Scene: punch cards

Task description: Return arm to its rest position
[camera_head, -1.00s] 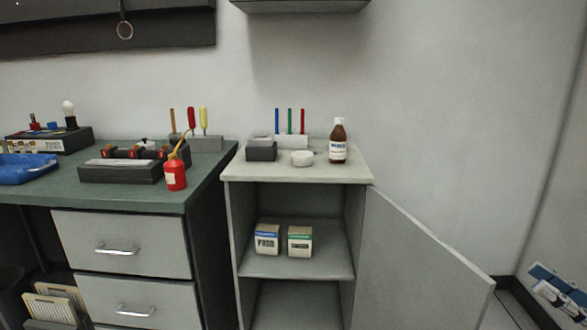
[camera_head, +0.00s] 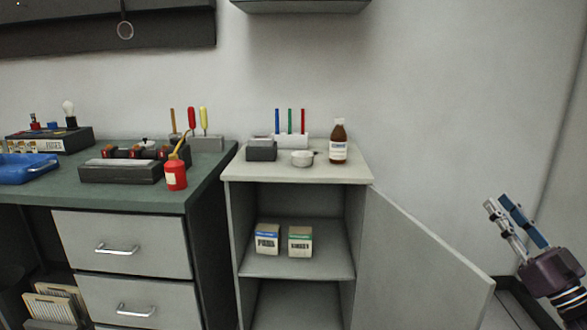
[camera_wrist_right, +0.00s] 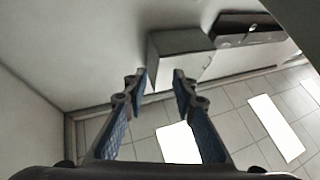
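My right gripper (camera_head: 507,212) is at the lower right of the head view, to the right of the cabinet's open door (camera_head: 420,260) and apart from it. In the right wrist view its two blue-padded fingers (camera_wrist_right: 158,82) stand apart with nothing between them. Beyond them lie tiled floor and a wall. My left gripper is not in view.
The grey cabinet (camera_head: 232,215) stands open, with two small boxes (camera_head: 267,239) (camera_head: 300,241) on its shelf. A brown bottle (camera_head: 338,142) and a white dish (camera_head: 302,158) are on top. A green-topped workbench (camera_head: 120,197) stands left. Wall space above the door is clear.

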